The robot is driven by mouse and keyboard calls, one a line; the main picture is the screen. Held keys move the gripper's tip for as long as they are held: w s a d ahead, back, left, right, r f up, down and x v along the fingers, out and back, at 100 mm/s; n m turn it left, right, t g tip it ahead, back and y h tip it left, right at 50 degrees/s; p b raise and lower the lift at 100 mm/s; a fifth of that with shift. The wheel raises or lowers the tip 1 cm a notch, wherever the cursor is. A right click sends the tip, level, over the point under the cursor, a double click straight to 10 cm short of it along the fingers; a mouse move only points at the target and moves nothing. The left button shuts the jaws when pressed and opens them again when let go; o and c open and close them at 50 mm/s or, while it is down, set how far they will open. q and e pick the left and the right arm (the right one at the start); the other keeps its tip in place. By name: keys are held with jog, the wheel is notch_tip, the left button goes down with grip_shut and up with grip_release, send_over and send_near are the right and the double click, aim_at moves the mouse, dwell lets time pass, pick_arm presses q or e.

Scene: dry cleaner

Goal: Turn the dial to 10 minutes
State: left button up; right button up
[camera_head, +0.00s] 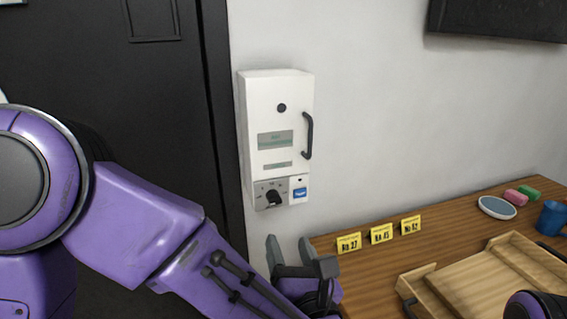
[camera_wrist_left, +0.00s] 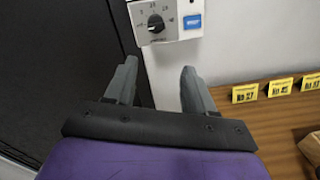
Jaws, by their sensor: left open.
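The black dial (camera_head: 273,197) sits on a grey panel at the bottom left of a white wall box (camera_head: 276,105). It also shows in the left wrist view (camera_wrist_left: 155,22), with marks and small numbers around it; its exact setting is too small to read for sure. A blue button (camera_head: 299,192) is just right of the dial. My left gripper (camera_head: 289,246) is open and empty, below the dial and apart from it. In the left wrist view its two fingers (camera_wrist_left: 157,80) point up toward the panel. My right gripper is not in view; only a purple part of my right arm shows at the bottom right.
A wooden table (camera_head: 375,263) stands to the right with yellow number tags (camera_head: 380,234), a wooden tray (camera_head: 433,285), a dish (camera_head: 497,207) and a blue mug (camera_head: 551,218). A dark door (camera_head: 150,110) is left of the box. The wall around the box is clear.

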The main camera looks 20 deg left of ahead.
aim_at(276, 203)
pick_arm(q)
jog(key=shift+n, duration=0.9)
jog(key=w+a+r+p, duration=0.1)
jog(key=w, duration=0.1)
jog(key=w+a+r+p, duration=0.1)
jog(key=w+a, duration=0.1)
jog(key=w, duration=0.1)
jog(key=w+a+p, duration=0.1)
jog(key=w, duration=0.1)
jog(key=shift+w+a+r, duration=0.2)
jog(key=shift+a+r, duration=0.05)
jog(key=shift+r, duration=0.15)
jog(key=shift+w+a+f, duration=0.1)
jog(key=shift+w+a, duration=0.15)
jog(key=shift+w, duration=0.2)
grip_shut()
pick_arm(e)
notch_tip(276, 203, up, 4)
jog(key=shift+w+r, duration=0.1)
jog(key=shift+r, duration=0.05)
